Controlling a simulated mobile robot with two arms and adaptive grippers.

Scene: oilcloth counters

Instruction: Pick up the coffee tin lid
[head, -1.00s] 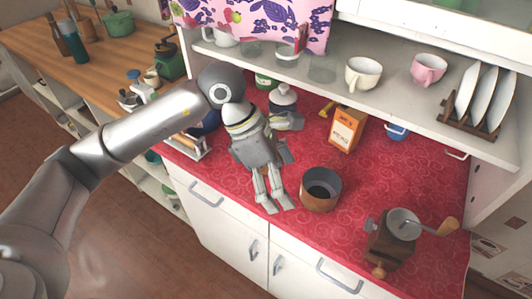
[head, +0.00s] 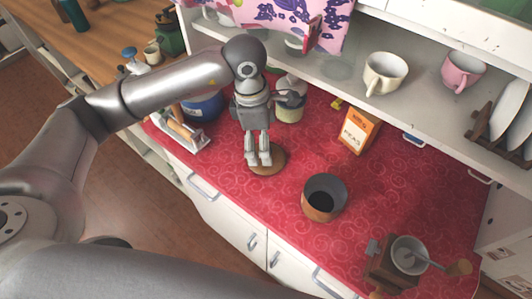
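The coffee tin lid, seemingly the flat round brown disc (head: 275,163), lies on the red counter near its front edge. The open coffee tin (head: 316,203), brown outside and dark inside, stands upright to its right. My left gripper (head: 258,161) points down over the lid, its fingers hiding the lid's left and middle part. The fingers show a narrow gap between them and hold nothing that I can see. I cannot tell whether the tips touch the lid. My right gripper is out of view.
An orange box (head: 358,132) and a coffee grinder (head: 388,266) stand to the right. A rack (head: 182,133) and a blue pot (head: 206,106) are left. The shelf with cups (head: 384,73) overhangs the back.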

